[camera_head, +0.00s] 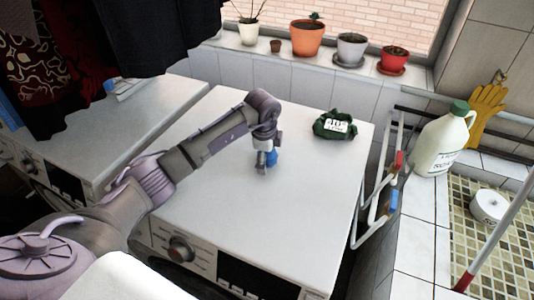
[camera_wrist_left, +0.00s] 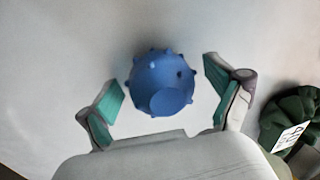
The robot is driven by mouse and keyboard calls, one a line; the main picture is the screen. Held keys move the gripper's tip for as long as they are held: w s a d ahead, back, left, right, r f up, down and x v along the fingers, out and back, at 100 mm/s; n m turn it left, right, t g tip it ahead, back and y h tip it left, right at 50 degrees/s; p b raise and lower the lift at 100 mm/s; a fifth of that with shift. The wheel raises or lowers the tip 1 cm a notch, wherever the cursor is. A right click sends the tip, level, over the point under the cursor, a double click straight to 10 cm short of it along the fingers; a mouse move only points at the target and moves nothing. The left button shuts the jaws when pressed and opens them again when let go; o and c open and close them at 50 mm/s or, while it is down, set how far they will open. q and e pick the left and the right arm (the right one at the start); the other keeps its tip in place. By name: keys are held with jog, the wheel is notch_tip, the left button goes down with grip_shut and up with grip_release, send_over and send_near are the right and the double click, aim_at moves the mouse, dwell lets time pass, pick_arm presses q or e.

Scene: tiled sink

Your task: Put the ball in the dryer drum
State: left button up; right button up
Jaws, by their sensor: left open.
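A blue knobbed ball (camera_head: 271,158) rests on the white top of the dryer (camera_head: 245,205). In the left wrist view the ball (camera_wrist_left: 161,84) lies between the two spread fingers, with a gap on each side. My left gripper (camera_head: 266,163) is open and points down at the ball, partly covering it in the head view. It also shows in the left wrist view (camera_wrist_left: 168,92). The dryer's front shows only as a control strip with a knob (camera_head: 180,249); the drum is hidden. My right gripper is not in view.
A dark green bag (camera_head: 335,125) with a white label sits on the machine top, right of the ball. A second white machine (camera_head: 120,125) stands at left under dark hanging clothes. Potted plants line the sill. A pipe rack (camera_head: 385,190) and white jug (camera_head: 440,142) are at right.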

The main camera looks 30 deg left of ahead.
pick_arm(q)
jog(key=shift+f, duration=0.1)
jog(key=c, duration=1.2)
jog(key=shift+c, duration=0.3)
